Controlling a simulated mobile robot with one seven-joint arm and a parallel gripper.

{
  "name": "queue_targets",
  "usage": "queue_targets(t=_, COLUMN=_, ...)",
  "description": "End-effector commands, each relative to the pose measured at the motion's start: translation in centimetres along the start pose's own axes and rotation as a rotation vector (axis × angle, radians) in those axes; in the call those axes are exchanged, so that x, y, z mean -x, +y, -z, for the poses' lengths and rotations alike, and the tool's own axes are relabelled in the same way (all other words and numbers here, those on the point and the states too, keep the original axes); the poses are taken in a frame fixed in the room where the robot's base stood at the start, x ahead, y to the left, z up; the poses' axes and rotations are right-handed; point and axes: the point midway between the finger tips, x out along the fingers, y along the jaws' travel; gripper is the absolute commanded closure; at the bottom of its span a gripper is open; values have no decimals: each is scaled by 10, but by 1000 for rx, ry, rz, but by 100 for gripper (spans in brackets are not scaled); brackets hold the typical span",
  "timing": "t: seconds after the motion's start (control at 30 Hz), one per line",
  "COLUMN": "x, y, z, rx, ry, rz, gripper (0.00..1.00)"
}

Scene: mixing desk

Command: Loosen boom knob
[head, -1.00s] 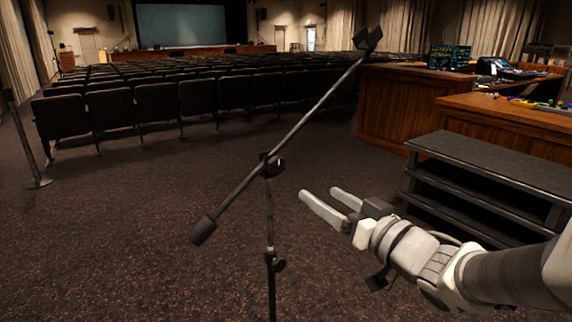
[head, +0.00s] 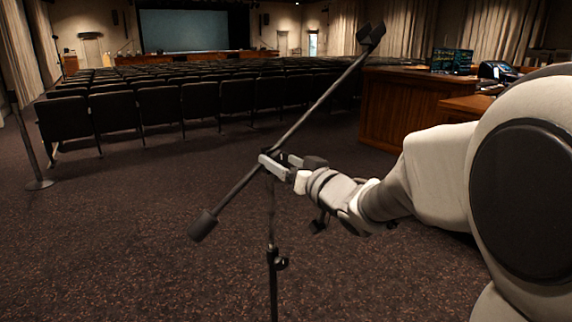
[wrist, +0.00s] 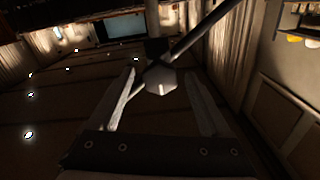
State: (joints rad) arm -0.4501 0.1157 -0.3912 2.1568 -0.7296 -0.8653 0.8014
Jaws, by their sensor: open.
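The microphone stand's boom (head: 320,105) slants from a dark counterweight (head: 203,226) at lower left to a dark head (head: 371,34) at upper right. My gripper (head: 272,157) is at the boom's pivot atop the upright pole (head: 272,215), and its fingers hide the pivot in the head view. In the wrist view the faceted boom knob (wrist: 160,82) sits between the tips of my two open fingers, with the boom (wrist: 205,35) running up behind it. The fingers look apart from the knob, though contact at the left tip is hard to judge.
A clutch (head: 277,262) sticks out lower on the pole. Rows of dark seats (head: 160,105) stand behind. A wooden desk (head: 405,108) with screens (head: 452,60) is at right, partly behind my arm. Carpet around the stand is clear.

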Motion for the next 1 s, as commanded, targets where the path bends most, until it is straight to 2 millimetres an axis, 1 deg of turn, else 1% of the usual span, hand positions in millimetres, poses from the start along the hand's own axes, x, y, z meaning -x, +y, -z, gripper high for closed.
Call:
queue_targets(t=0.17, x=0, y=0, z=0, rx=0, ry=0, rz=0, gripper=19)
queue_targets(t=0.2, x=0, y=0, z=0, rx=0, ry=0, rz=0, gripper=22)
queue_targets(t=0.27, x=0, y=0, z=0, rx=0, ry=0, rz=0, gripper=33)
queue_targets(t=0.3, x=0, y=0, z=0, rx=0, ry=0, rz=0, gripper=40)
queue_targets(t=0.37, x=0, y=0, z=0, rx=0, ry=0, rz=0, gripper=51)
queue_targets(t=0.4, x=0, y=0, z=0, rx=0, ry=0, rz=0, gripper=58)
queue_targets(t=0.47, x=0, y=0, z=0, rx=0, ry=0, rz=0, gripper=69)
queue_targets(t=0.5, x=0, y=0, z=0, rx=0, ry=0, rz=0, gripper=76)
queue_targets(t=0.63, x=0, y=0, z=0, rx=0, ry=0, rz=-1, gripper=100)
queue_targets(t=0.87, x=0, y=0, z=0, rx=12, ry=1, rz=-1, gripper=100)
queue_targets(t=1.0, x=1, y=1, z=0, rx=54, ry=2, rz=-1, gripper=100)
